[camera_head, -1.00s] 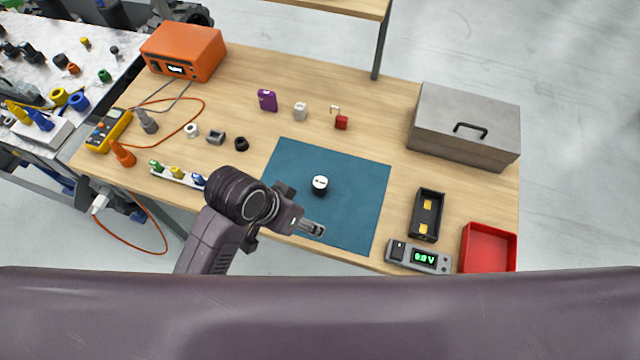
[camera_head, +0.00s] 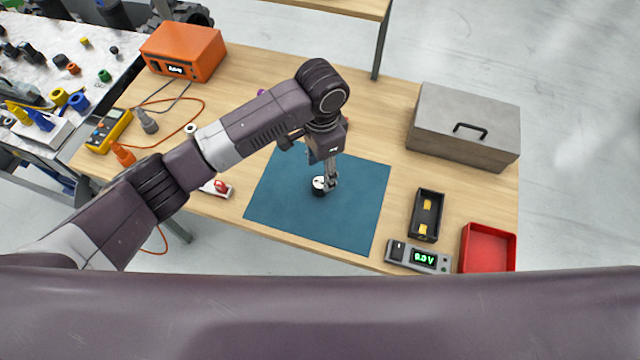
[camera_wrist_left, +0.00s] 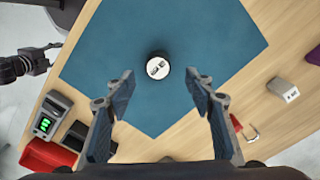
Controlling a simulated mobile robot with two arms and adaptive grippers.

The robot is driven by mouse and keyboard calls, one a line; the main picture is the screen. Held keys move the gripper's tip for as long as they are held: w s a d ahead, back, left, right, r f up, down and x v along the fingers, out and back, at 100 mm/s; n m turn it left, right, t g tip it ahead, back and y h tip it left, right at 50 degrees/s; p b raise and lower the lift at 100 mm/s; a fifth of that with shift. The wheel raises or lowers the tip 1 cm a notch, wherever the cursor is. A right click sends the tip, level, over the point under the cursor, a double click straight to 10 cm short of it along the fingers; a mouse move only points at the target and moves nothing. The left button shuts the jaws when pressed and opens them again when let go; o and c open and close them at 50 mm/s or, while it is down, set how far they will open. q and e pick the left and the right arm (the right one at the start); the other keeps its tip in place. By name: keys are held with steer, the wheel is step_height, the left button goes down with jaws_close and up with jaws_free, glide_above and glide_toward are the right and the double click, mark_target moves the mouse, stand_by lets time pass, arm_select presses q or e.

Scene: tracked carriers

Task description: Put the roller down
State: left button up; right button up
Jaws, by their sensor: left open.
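The roller, a short black cylinder with a white marked top (camera_head: 318,184), stands upright on the blue mat (camera_head: 290,218). In the left wrist view the roller (camera_wrist_left: 158,66) shows between the lines of the fingers, near their tips. My left gripper (camera_head: 329,183) points down at the roller's right side in the head view and partly covers it. In the left wrist view the left gripper (camera_wrist_left: 159,76) is open, with clear space between each finger and the roller. A dark gripper (camera_wrist_left: 40,62), seemingly my right one, shows at that view's left edge; its jaws are unclear.
A black battery holder (camera_head: 427,214), a meter reading 0.0 V (camera_head: 418,256) and a red tray (camera_head: 488,248) lie right of the mat. A grey toolbox (camera_head: 465,125) stands behind them. My left arm covers small parts on the left. The mat is otherwise clear.

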mark_target(320, 182)
arm_select(q)
steer(key=f+p, duration=0.1)
steer(key=f, duration=0.4)
steer(key=shift+s+a+f+p, duration=0.15)
steer(key=shift+s+f+p, duration=0.1)
steer(key=shift+p, duration=0.15)
steer(key=shift+f, duration=0.5)
steer(key=shift+w, duration=0.1)
steer(key=c, duration=1.3)
steer(key=shift+c, duration=0.2)
